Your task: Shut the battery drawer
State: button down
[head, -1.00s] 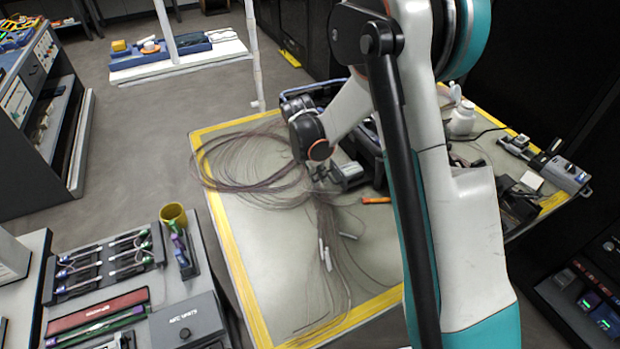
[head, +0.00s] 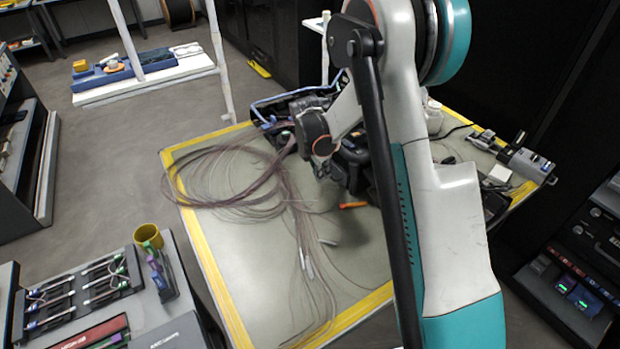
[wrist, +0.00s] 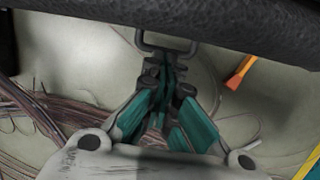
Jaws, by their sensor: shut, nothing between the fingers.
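My gripper (head: 322,172) is at the front of the dark splicing machine (head: 352,160) on the work mat, partly hidden by my arm. In the wrist view my gripper (wrist: 167,72) is shut and empty, its teal fingers together. The fingertips point at a grey metal loop handle (wrist: 146,44), just below the machine's thick black edge (wrist: 80,22). The tips are close to the handle; I cannot tell whether they touch it. The battery drawer's body cannot be made out, so how far it stands out is unclear.
Loose brown fibres (head: 225,180) spread over the mat's left side. An orange tool (head: 353,205) lies right of my gripper and also shows in the wrist view (wrist: 241,72). A yellow cup (head: 148,236) stands on the front left bench.

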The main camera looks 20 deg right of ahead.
dwell(0.3)
jog(key=a, duration=0.2)
jog(key=a+r, duration=0.1)
jog(key=a, duration=0.1)
jog(key=shift+s, duration=0.3)
jog(key=s+a+r+m+t+p, duration=0.15)
jog(key=s+r, duration=0.25)
jog(key=r, duration=0.6)
jog(key=s+a+r+m+p, duration=0.1)
jog(key=s+r+m+p, duration=0.15)
jog(key=r, duration=0.65)
jog(key=s+a+r+m+t+y, duration=0.1)
jog(key=s+r+m+t, duration=0.1)
jog(key=s+m, duration=0.6)
jog(key=s+a+r+m+t+y, duration=0.1)
jog(key=s+r+m, duration=0.4)
jog(key=s, duration=1)
jog(key=a+m+t, duration=0.1)
jog(key=m+t, duration=0.1)
jog(key=m, duration=0.1)
jog(key=shift+s+y, duration=0.2)
jog(key=shift+y, duration=0.1)
